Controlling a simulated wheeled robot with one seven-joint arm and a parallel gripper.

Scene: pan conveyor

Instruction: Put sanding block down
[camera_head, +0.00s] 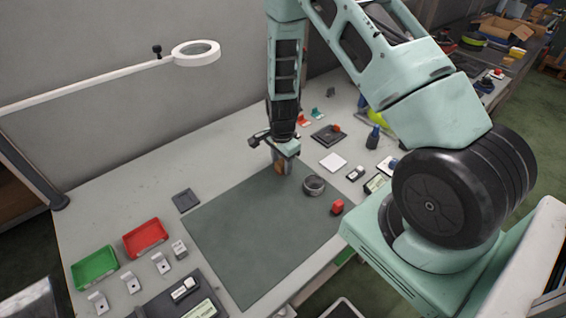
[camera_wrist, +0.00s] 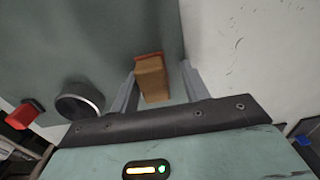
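The sanding block, a tan-brown block with a red edge, shows in the wrist view (camera_wrist: 152,82) between the two fingers of my gripper (camera_wrist: 160,72). The left finger is close beside it, and a gap shows between the block and the right finger. In the head view, my gripper (camera_head: 281,160) points down at the far corner of the dark green mat (camera_head: 250,235). The block (camera_head: 281,168) is partly hidden by the gripper there and appears to stand on the mat or very near it.
A grey round ring-like part (camera_head: 314,185) and a red piece (camera_head: 337,207) are on the mat, right of the gripper. Red (camera_head: 146,238) and green (camera_head: 95,267) trays stand left. The mat's middle is clear.

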